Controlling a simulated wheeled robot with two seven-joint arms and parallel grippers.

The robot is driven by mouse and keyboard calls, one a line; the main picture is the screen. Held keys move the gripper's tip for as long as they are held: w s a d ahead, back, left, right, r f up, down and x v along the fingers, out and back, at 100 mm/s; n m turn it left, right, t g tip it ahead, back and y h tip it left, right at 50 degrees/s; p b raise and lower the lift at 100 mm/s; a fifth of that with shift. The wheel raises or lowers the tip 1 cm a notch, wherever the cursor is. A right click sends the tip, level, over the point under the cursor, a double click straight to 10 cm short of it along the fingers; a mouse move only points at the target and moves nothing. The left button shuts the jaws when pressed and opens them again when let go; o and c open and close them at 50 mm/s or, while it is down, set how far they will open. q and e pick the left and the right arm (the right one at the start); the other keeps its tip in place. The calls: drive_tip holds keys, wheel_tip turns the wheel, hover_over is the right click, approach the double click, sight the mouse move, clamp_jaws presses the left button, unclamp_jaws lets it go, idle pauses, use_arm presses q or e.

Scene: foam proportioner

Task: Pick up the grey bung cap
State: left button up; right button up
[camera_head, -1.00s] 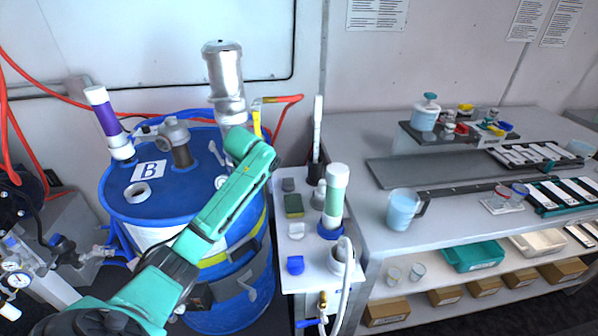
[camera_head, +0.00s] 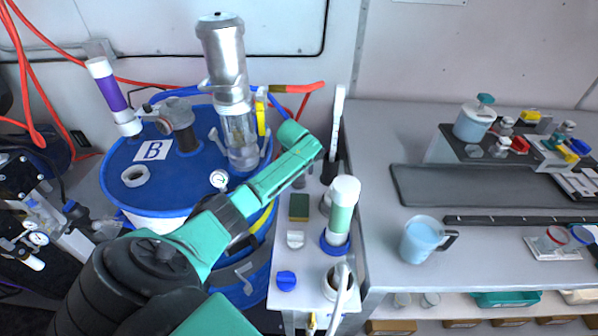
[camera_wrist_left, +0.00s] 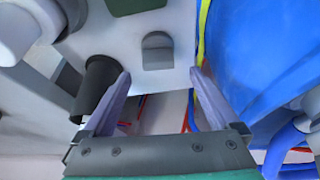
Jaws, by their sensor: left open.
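The grey bung cap (camera_wrist_left: 158,52) is a small grey block with a rounded end on the white stand top, near its edge, in the left wrist view. In the head view my left arm hides it. My left gripper (camera_wrist_left: 160,73) is open and empty, with one finger to either side of the cap's line in the picture. The fingertips appear just short of the cap, and I see no contact. In the head view only the arm's teal end shows clearly above the stand. My right gripper is in neither view.
A green block (camera_head: 299,207), a pale cap (camera_head: 295,239) and a blue cap (camera_head: 286,281) sit on the stand (camera_head: 310,270). A green-and-white cylinder (camera_head: 342,212) and a dark upright holder (camera_wrist_left: 97,85) stand close by. The blue drum (camera_head: 155,190) is to the left.

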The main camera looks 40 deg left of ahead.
sight(299, 180)
use_arm(q)
drive_tip(key=x, duration=0.4)
drive_tip(key=shift+s+d+f, duration=0.1)
drive_tip(key=shift+d+f, duration=0.1)
drive_tip(key=shift+f, duration=0.15)
drive_tip(key=shift+a+f, duration=0.15)
drive_tip(key=shift+f, duration=0.2)
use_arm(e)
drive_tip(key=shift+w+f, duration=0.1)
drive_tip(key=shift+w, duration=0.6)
use_arm(q)
drive_tip(key=shift+c, duration=0.3)
drive_tip(key=c, duration=1.3)
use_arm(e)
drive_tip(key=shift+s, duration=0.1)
